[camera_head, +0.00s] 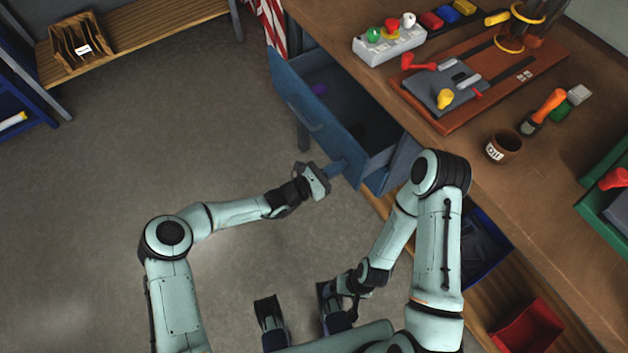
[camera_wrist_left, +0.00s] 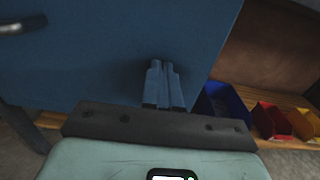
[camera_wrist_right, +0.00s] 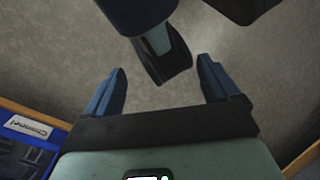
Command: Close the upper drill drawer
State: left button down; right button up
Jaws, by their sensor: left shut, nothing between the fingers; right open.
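The upper drawer (camera_head: 318,122) is blue and stands pulled out from the workbench; its inside shows a small purple item and dark shapes. Its front panel also fills much of the left wrist view (camera_wrist_left: 110,50), with the handle (camera_wrist_left: 22,25) at the top left. My left gripper (camera_head: 336,170) is shut and empty, its fingers pointing at the front panel near the end closer to me. In the left wrist view its fingertips (camera_wrist_left: 164,70) are at or very near the panel; contact is unclear. My right gripper (camera_wrist_right: 160,85) is open and empty, low over the floor, away from the drawer.
Below are a blue bin (camera_head: 485,245) and a red bin (camera_head: 528,325). The floor left of the drawer is clear.

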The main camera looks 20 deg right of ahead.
pick_arm(q)
jog(key=b+x, duration=0.1)
jog(key=x, duration=0.2)
jog(key=b+x, duration=0.2)
jog(key=x, duration=0.2)
jog(key=shift+f, duration=0.25)
jog(key=b+x, duration=0.2)
jog(key=x, duration=0.2)
jog(key=shift+w+d+b, duration=0.15)
jog(key=shift+d+b, duration=0.2)
jog(key=shift+d+r, duration=0.1)
jog(key=shift+d, duration=0.15)
jog(key=shift+w+r, duration=0.1)
jog(key=shift+r, duration=0.05)
jog(key=shift+d+r, duration=0.1)
jog(key=shift+r, duration=0.05)
pick_arm(e)
jog(key=w+d+f+t+h, duration=0.1)
jog(key=w+d+f+t, duration=0.1)
jog(key=w+f, duration=0.5)
jog(key=shift+w+d+t, duration=0.2)
jog(key=shift+d+t, duration=0.1)
jog(key=shift+d, duration=0.15)
pick_arm(q)
jog(key=shift+r, duration=0.15)
pick_arm(e)
jog(key=shift+f, duration=0.1)
jog(key=shift+s, duration=0.1)
